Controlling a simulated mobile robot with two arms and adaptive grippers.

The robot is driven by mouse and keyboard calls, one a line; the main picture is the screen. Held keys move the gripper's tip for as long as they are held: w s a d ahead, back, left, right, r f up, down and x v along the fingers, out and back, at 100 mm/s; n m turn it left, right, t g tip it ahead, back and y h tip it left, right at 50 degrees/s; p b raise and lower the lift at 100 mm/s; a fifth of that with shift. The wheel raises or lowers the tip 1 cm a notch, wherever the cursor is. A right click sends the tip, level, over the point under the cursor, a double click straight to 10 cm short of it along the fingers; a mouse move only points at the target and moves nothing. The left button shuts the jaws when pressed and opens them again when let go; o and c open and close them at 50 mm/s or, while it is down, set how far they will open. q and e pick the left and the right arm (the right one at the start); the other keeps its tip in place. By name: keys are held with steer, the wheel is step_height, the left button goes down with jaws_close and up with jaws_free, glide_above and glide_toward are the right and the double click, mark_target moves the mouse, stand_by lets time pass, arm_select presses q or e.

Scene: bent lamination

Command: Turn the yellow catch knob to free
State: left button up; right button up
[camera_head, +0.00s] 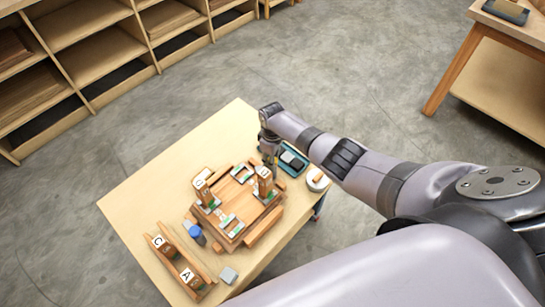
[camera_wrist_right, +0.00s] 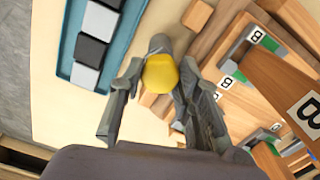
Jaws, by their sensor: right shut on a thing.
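The yellow catch knob (camera_wrist_right: 160,73) shows in the wrist view between the fingers of my right gripper (camera_wrist_right: 158,85), which is shut on it. A grey rounded part stands just beyond the knob. In the head view my right gripper (camera_head: 270,152) points down at the far right side of the wooden fixture (camera_head: 236,229), and the knob is hidden there. The fixture carries upright wooden blocks and labelled green-and-white plates. My left gripper is in neither view.
A blue tray (camera_head: 304,171) with dark and light blocks lies close beside my gripper. The table's left side (camera_head: 150,195) is clear.

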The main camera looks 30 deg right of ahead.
steer(key=m+p, duration=0.1)
steer(key=m, duration=0.5)
steer(key=shift+a+m, duration=0.1)
steer(key=shift+m, duration=0.2)
steer(key=m+p, duration=0.1)
steer(key=m, duration=0.4)
steer(key=shift+m, duration=0.3)
steer(key=o, duration=1.1)
steer(key=shift+o, duration=0.2)
step_height(320, 180, up, 12)
stand_by(0.7)
